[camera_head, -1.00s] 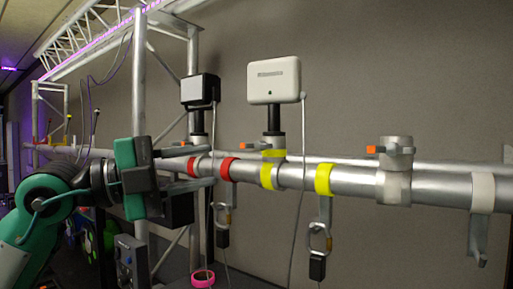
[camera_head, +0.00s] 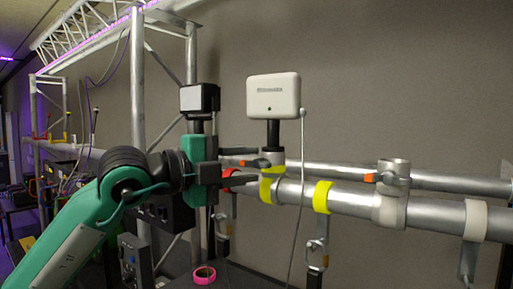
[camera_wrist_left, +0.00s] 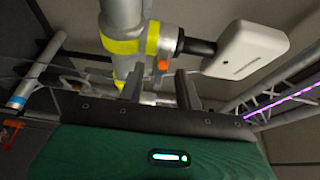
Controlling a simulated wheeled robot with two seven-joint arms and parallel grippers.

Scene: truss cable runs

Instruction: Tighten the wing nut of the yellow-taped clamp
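The yellow-taped clamp (camera_head: 277,160) sits on the silver pipe under the white box. Its orange-tipped wing nut (camera_head: 250,163) points left. In the left wrist view the clamp's yellow tape (camera_wrist_left: 152,38) and the orange wing nut (camera_wrist_left: 163,64) show just beyond my fingers. My left gripper (camera_head: 252,167) is open, with one finger above the wing nut and one below it in the head view. In the left wrist view my left gripper (camera_wrist_left: 160,77) has a clear gap between its fingers, with the wing nut lined up with it. Contact cannot be told. My right gripper is out of view.
The white box (camera_head: 273,96) stands on a black post above the clamp, with a cable hanging beside it. A second yellow band (camera_head: 322,197) with a hanging carabiner and an untaped clamp (camera_head: 392,190) are further right. A dark lamp (camera_head: 199,97) stands behind my gripper.

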